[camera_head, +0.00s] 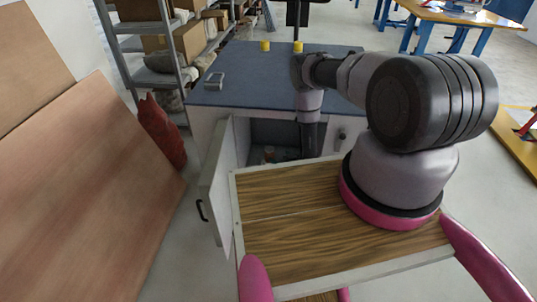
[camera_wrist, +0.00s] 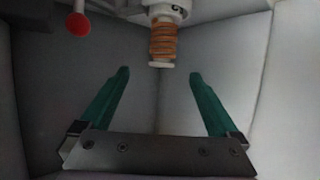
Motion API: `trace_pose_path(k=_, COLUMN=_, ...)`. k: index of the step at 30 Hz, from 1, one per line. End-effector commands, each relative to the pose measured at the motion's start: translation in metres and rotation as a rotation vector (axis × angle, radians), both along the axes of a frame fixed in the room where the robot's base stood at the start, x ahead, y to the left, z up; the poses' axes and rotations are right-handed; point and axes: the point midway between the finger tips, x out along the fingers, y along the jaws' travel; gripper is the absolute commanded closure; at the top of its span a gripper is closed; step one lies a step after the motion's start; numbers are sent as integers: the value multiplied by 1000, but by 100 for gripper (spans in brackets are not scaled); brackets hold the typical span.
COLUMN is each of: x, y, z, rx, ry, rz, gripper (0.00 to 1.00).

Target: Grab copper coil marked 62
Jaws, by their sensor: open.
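A copper-coloured coil (camera_wrist: 163,42) shows at the top middle of the wrist view, wound on a white spool with a pale flange at its lower end. My gripper (camera_wrist: 159,75) has two green fingers, spread apart and empty. The coil lies beyond the fingertips, between them in the picture and not touching them. In the head view my arm reaches down into the open cabinet (camera_head: 210,190) under the blue-grey top, and the gripper itself is hidden there. Small items (camera_head: 269,154) inside the cabinet are too small to tell apart.
A red ball-ended knob (camera_wrist: 78,24) is at the upper left of the wrist view, and grey walls close in on both sides. The cabinet door stands open at left. On the blue-grey top (camera_head: 240,88) are two yellow items (camera_head: 265,45) and a grey metal piece (camera_head: 214,81).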

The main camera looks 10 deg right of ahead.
Motion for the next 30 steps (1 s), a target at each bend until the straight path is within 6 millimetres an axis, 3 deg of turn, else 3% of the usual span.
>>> trace_pose_path(k=6, x=29, y=12, z=-13, rx=0, ry=-3, rz=5, gripper=4)
trace_pose_path(k=14, x=49, y=19, z=-21, rx=0, ry=-1, rz=4, gripper=4)
trace_pose_path(k=21, x=80, y=32, z=-32, rx=0, ry=-3, rz=4, gripper=4)
trace_pose_path(k=30, x=92, y=36, z=-36, rx=2, ry=-1, rz=1, gripper=4)
